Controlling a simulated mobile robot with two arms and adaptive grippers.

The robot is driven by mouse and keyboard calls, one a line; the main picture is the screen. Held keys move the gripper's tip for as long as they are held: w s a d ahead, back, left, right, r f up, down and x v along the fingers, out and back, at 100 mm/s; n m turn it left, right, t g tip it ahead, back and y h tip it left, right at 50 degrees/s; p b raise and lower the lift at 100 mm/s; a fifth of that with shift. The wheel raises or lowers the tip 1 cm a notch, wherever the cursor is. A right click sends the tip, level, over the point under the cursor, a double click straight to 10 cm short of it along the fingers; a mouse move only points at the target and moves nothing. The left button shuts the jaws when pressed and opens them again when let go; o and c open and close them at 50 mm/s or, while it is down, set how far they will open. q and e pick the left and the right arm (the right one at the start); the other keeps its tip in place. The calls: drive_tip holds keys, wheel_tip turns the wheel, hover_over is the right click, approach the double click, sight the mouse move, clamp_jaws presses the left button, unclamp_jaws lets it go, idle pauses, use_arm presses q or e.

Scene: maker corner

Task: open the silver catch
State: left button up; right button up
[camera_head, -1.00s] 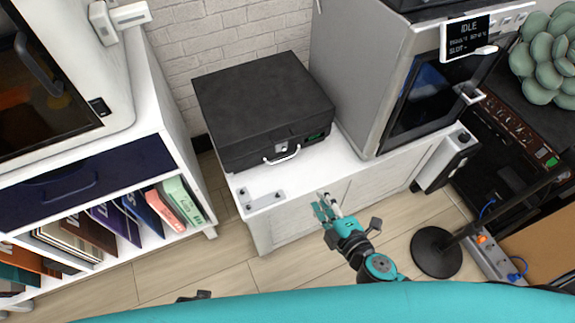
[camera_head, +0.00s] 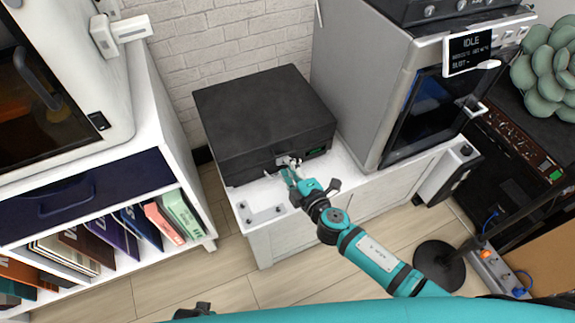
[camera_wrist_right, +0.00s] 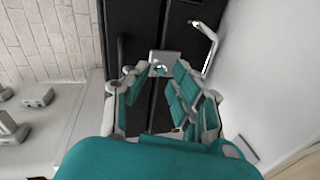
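The black case (camera_head: 262,115) sits on the white cabinet with its lid down. The silver catch (camera_wrist_right: 163,60) is on the case's front at the lid seam; in the head view my gripper partly covers it. My right gripper (camera_head: 288,170) is at the case's front. In the right wrist view my right gripper (camera_wrist_right: 158,74) is open, its teal fingers on either side of the catch; contact cannot be told. A pale metal handle (camera_wrist_right: 208,47) stands out beside the right fingers. A dark part at the bottom edge of the head view may be my left gripper (camera_head: 195,310); its fingers are hidden.
A grey oven-like machine (camera_head: 400,85) stands close to the case's right. A bookshelf (camera_head: 100,215) is at left. Floor in front is clear.

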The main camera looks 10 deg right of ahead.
use_arm(q)
drive_tip(key=shift+w+r, duration=0.25)
drive_tip(key=shift+r, duration=0.15)
use_arm(e)
drive_tip(key=shift+x, duration=0.9)
clamp_jaws()
use_arm(q)
drive_tip(key=shift+f, duration=0.1)
